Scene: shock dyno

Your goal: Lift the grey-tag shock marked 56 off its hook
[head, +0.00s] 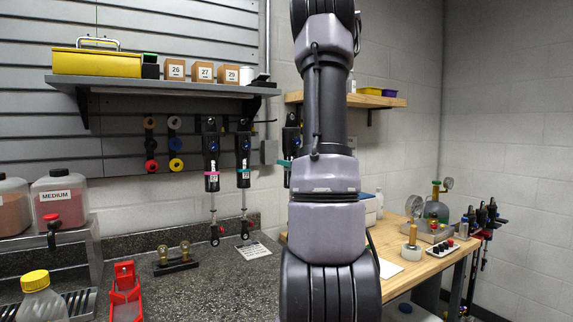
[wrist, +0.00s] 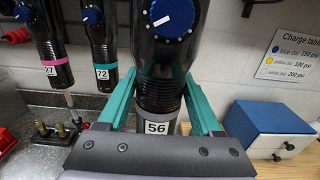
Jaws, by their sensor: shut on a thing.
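The shock marked 56 (wrist: 158,75) has a black body, a blue dial and a grey band with a white 56 label, and it hangs upright in the wrist view. My gripper (wrist: 158,95) has its teal fingers on either side of the body just above the label, shut on it. In the head view, the upper part of this shock (head: 291,138) shows at the left edge of my arm, with one teal finger against it. The rest is behind my arm. Its top end is outside the wrist view, so I cannot tell whether it still bears on the hook.
A pink-tag shock marked 27 (wrist: 45,42) and a teal-tag shock marked 72 (wrist: 100,45) hang to the left. A blue-and-white drawer box (wrist: 268,130) stands at right on the wooden bench (head: 425,262). A grey shelf (head: 180,86) is above left.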

